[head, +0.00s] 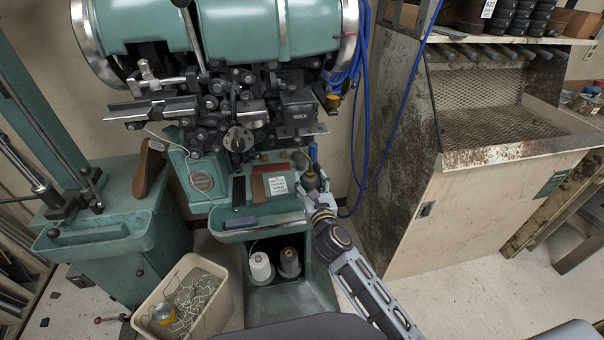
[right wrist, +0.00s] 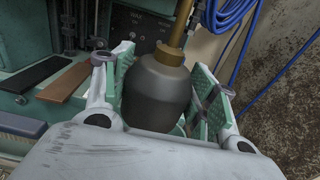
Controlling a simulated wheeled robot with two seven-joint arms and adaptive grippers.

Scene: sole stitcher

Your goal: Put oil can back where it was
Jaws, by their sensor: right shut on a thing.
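The oil can (right wrist: 158,92) has a dark rounded body and a brass neck. In the right wrist view it stands between the two fingers of my right gripper (right wrist: 160,100), which is shut on it. In the head view the oil can (head: 312,180) is at the right end of the green machine's tray (head: 262,228), with its spout pointing up. My right gripper (head: 316,194) reaches it from the front right. Whether the can's base touches the tray is hidden by the gripper. My left gripper is not in view.
The green stitching machine (head: 250,28) rises behind the tray. A white label card (head: 278,186), a brown strip (head: 258,189) and a dark bar (head: 238,193) lie left of the can. Blue cables (head: 394,130) hang at the right. A bin (head: 217,318) stands below left.

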